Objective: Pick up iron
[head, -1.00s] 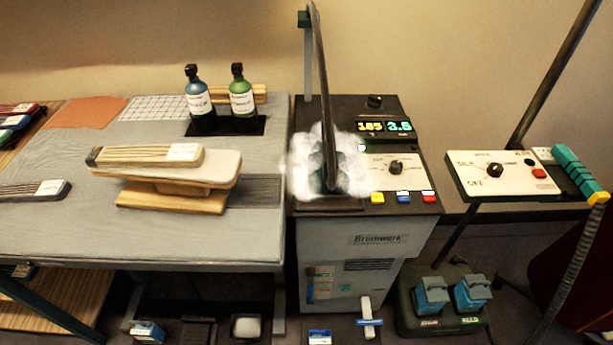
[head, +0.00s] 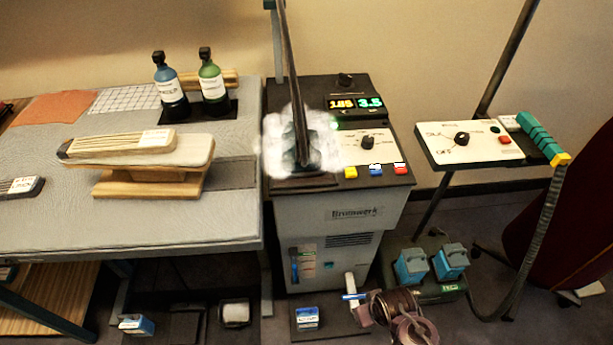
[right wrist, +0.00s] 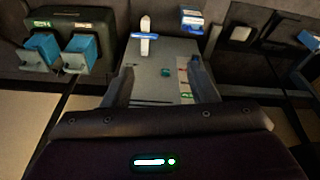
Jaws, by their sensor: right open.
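The iron (head: 301,155) stands on top of the steam station (head: 392,184), looking dark and mostly veiled by a white steam cloud (head: 272,143). A dark slanted bar rises from the steam, and its exact join to the iron is hidden. My right gripper shows at the bottom of the head view, low in front of the station and well below the iron. In the right wrist view my right gripper (right wrist: 164,84) is open and empty, its fingers apart before the station's grey front (right wrist: 150,86). My left gripper is not in view.
A grey ironing table (head: 60,232) with a small sleeve board (head: 140,186) and two bottles (head: 212,80) stands at left. A control panel (head: 470,145) with a teal-handled pole stands at right.

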